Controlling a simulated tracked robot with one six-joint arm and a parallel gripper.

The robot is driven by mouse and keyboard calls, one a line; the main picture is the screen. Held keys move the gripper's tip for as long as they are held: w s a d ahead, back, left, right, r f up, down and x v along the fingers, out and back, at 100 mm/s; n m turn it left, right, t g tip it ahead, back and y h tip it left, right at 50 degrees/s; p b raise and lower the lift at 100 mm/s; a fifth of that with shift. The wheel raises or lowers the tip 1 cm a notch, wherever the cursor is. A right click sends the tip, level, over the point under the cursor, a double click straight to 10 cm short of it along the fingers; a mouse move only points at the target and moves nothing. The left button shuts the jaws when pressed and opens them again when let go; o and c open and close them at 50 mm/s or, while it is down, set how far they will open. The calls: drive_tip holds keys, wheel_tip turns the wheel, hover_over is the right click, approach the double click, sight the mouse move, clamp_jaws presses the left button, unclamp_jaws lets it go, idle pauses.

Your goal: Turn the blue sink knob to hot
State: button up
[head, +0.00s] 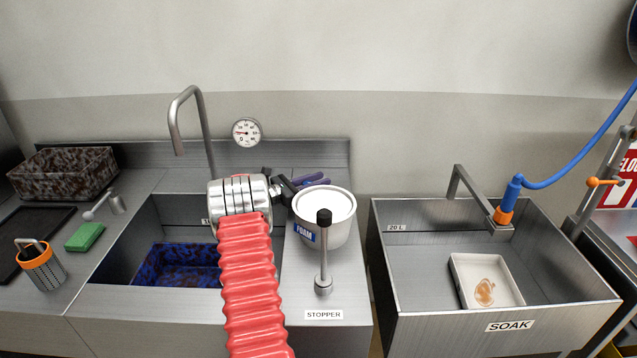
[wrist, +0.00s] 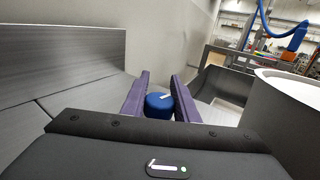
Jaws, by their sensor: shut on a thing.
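The blue sink knob (wrist: 158,104) is a short round blue cap with a white mark on top. In the wrist view it sits between the two purple fingers of my gripper (wrist: 161,76), which are shut on it. In the head view my gripper (head: 312,180) reaches behind the white FOAM pot at the back of the counter, and the knob is hidden there. Which way the white mark points against any hot or cold label cannot be told.
The FOAM pot (head: 323,222) stands close to my gripper, with the stopper lever (head: 324,260) in front. Left is the sink with a blue speckled tub (head: 180,265) and tall tap (head: 190,115). A gauge (head: 246,132) is on the wall. The SOAK basin (head: 575,290) is right.

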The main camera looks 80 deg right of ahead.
drive_tip(key=shift+w+d+n+t+h, duration=0.1)
drive_tip(key=shift+d+n+t+h, duration=0.05)
drive_tip(key=shift+n+t+h, duration=0.4)
drive_tip(key=shift+w+d+n+t+h, duration=0.1)
drive_tip(key=shift+n+t+h, duration=0.35)
drive_tip(key=shift+t+h, duration=0.15)
drive_tip(key=shift+w+t, duration=0.1)
drive_tip(key=shift+t, duration=0.15)
drive_tip(key=o, duration=1.1)
drive_tip(key=shift+c, duration=0.2)
drive_tip(key=v, duration=1.3)
drive_tip(key=shift+w+a, duration=0.2)
drive_tip(key=shift+a, duration=0.1)
drive_tip(key=shift+f, duration=0.15)
